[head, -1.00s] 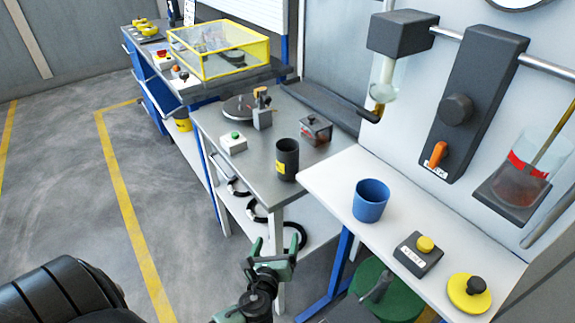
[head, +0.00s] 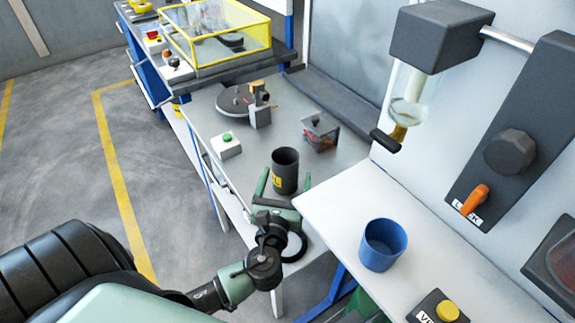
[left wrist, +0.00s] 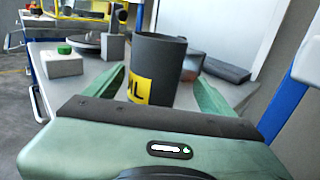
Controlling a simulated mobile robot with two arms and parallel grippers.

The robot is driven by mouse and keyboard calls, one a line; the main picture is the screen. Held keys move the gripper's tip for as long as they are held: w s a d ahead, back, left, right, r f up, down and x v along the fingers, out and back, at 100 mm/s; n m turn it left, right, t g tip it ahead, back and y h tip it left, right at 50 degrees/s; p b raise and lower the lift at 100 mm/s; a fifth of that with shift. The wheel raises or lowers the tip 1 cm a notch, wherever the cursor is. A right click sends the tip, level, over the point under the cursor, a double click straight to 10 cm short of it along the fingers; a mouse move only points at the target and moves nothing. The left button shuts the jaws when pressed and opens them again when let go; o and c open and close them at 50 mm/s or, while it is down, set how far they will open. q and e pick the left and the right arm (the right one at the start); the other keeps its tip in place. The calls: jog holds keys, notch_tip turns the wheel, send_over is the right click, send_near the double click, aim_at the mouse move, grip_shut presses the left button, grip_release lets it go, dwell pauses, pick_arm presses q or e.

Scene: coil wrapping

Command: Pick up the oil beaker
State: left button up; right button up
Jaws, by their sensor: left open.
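The oil beaker is a dark grey open cylinder (head: 285,168) with a yellow label, standing upright near the front edge of the grey metal table. In the left wrist view one finger of the gripper (left wrist: 160,92) lies to each side of the beaker's lower part. I cannot tell whether they touch it. My right gripper is not in view.
A white box with a green button (head: 226,146), a turntable (head: 232,101) and a small dark-lidded container (head: 320,132) are on the metal table (head: 262,150). A blue cup (head: 383,245) stands on the white shelf (head: 335,215) at the right, close to my left gripper.

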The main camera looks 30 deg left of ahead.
aim_at(288, 162)
pick_arm(q)
jog(key=shift+w+a+r+p, duration=0.1)
jog(key=shift+w+a+p, duration=0.1)
jog(key=shift+w+a, duration=0.3)
jog(key=shift+w+a+r+p, duration=0.1)
jog(key=shift+w+a+p, duration=0.15)
jog(key=shift+w, duration=0.35)
jog(key=x, duration=0.2)
jog(key=shift+w+a+f, duration=0.35)
jog(key=shift+w+a, duration=0.05)
jog(key=shift+w, duration=0.25)
jog(key=c, duration=1.5)
jog(key=shift+c, duration=1.3)
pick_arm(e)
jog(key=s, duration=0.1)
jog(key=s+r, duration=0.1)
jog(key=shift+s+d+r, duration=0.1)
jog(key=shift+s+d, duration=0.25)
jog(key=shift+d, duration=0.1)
